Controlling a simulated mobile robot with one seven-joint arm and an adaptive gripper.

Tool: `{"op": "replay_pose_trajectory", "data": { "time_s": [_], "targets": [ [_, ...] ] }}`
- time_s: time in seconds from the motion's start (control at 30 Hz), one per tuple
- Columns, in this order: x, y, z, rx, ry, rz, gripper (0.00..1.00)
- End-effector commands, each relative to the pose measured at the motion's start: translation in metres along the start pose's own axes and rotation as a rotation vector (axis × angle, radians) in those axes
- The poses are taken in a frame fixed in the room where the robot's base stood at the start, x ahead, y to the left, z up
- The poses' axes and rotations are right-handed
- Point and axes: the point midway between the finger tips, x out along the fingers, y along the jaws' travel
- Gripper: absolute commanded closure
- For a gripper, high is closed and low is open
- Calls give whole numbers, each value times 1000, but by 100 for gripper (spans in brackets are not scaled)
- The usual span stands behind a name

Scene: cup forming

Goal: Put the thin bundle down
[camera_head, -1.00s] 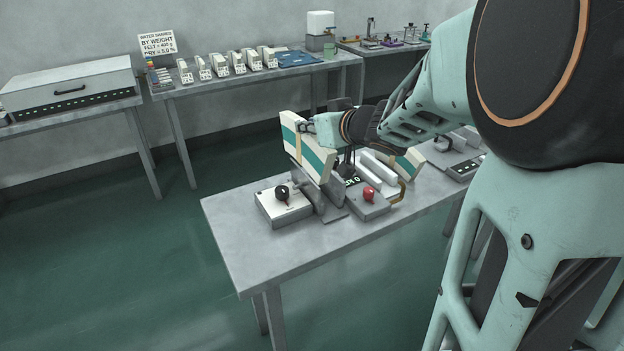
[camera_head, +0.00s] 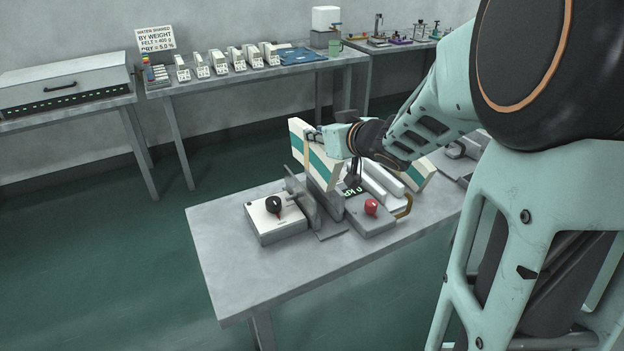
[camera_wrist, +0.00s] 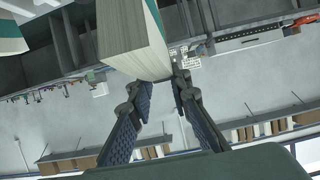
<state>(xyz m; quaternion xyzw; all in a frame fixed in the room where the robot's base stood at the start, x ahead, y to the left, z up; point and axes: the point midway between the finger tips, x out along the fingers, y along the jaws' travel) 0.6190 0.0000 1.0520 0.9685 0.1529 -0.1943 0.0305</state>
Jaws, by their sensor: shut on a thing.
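The bundle (camera_head: 320,166) is a flat off-white block of sheets with a green band. It is held on edge, tilted, above the machine on the near table. My gripper (camera_head: 313,137) is shut on its upper part. In the wrist view the bundle's pale layered edge (camera_wrist: 130,38) lies between the fingertips of my gripper (camera_wrist: 163,90). Whether the bundle's lower edge touches the machine cannot be told. A second off-white and green bundle (camera_head: 424,174) stands to the right, partly hidden by my arm.
The near table (camera_head: 222,243) bears a box with a black knob (camera_head: 275,222), upright grey plates (camera_head: 303,200) and a box with a red button (camera_head: 371,207). The table's left end is clear. The back table (camera_head: 190,88) holds several small white blocks and a blue mat (camera_head: 301,56).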

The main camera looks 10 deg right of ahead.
Motion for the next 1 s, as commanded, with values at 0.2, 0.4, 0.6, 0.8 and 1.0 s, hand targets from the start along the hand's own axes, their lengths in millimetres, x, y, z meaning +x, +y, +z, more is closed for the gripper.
{"op": "replay_pose_trajectory", "data": {
  "time_s": [0.2, 0.4, 0.6, 0.8, 1.0],
  "targets": [
    [22, 0, 52, 1, 2, -1, 100],
    [29, 0, 66, -1, 5, 0, 100],
    [40, 0, 94, 2, 2, -1, 100],
    [46, 0, 107, -2, 5, 0, 100],
    [45, 0, 106, -2, 5, 0, 100]
  ]
}}
